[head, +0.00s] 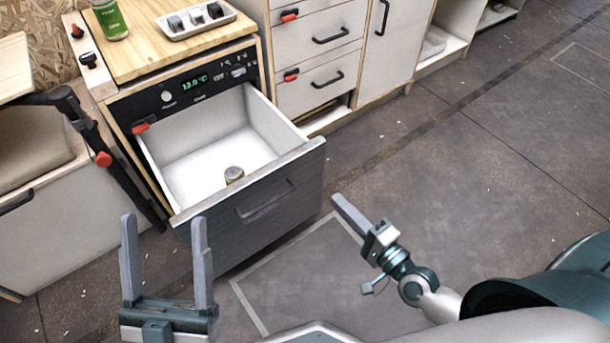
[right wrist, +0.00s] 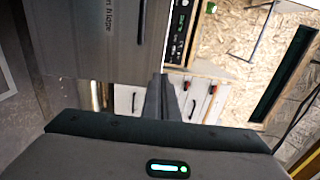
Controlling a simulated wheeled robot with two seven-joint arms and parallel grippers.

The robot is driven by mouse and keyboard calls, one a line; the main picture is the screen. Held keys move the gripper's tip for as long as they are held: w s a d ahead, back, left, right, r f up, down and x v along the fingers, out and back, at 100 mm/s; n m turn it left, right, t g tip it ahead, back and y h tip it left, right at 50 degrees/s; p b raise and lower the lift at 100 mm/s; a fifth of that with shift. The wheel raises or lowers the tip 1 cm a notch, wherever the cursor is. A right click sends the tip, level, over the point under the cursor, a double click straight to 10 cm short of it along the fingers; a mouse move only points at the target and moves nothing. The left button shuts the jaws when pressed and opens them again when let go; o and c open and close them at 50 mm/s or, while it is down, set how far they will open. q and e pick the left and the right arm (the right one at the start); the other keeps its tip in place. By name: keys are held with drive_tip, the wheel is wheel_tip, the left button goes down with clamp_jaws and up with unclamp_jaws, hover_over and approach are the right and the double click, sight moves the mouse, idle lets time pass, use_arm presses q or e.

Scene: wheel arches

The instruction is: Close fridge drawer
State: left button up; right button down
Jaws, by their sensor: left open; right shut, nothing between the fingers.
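The fridge drawer (head: 250,216) stands pulled out from under the counter in the head view. Its inside is white, its front is dark grey with a bar handle (head: 265,200), and a small can (head: 234,175) stands in it. My left gripper (head: 163,235) is open and empty, in front of the drawer's left front corner in the picture. My right gripper (head: 340,205) is shut and empty, to the right of the drawer front and apart from it. In the right wrist view the shut fingers (right wrist: 160,95) show near a grey panel, which seems to be the drawer front.
A wooden counter (head: 150,50) above the drawer holds a green can (head: 110,20) and a white tray (head: 196,20). A dark folding frame with a red knob (head: 103,159) stands left of the drawer. White cabinets (head: 320,50) line the back. The floor at right is clear.

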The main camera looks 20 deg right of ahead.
drive_tip(key=shift+w, duration=0.1)
idle(0.3)
approach(299, 159)
drive_tip(key=x, duration=0.5)
use_arm(q)
drive_tip(key=shift+a+r+t, duration=0.2)
drive_tip(key=shift+r+t, duration=0.1)
drive_tip(key=shift+r, duration=0.1)
use_arm(e)
drive_tip(key=shift+w+a, duration=0.3)
drive_tip(key=shift+w, duration=0.4)
